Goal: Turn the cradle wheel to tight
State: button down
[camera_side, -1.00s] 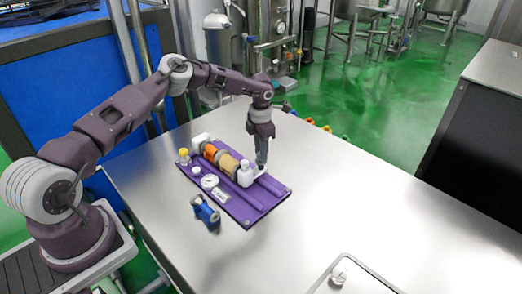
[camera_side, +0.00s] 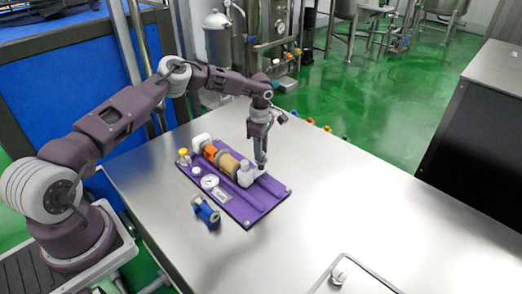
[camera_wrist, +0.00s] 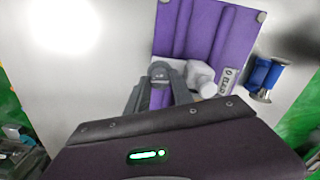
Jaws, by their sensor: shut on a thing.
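The cradle is a purple board (camera_side: 262,201) on the steel table, with a row of parts along its back side: a tan cylinder (camera_side: 228,164), an orange piece (camera_side: 210,151) and a white block (camera_side: 245,174). The white block also shows in the wrist view (camera_wrist: 200,77). My gripper (camera_side: 261,168) points down at the right end of this row, beside the white block. In the wrist view my gripper (camera_wrist: 160,80) is shut on the cradle wheel. The fingers hide most of the wheel, and its marking cannot be read.
A blue spool-like part (camera_side: 206,211) lies on the table in front of the board. A yellow-capped vial (camera_side: 184,156) and a round white gauge (camera_side: 209,182) are on the board's left part. A tray (camera_side: 352,279) is at the front right. The table's right side is clear.

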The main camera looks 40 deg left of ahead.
jog(key=shift+m, duration=0.5)
dwell(0.3)
jog(key=c, duration=1.1)
grip_release()
jog(key=shift+r, duration=0.1)
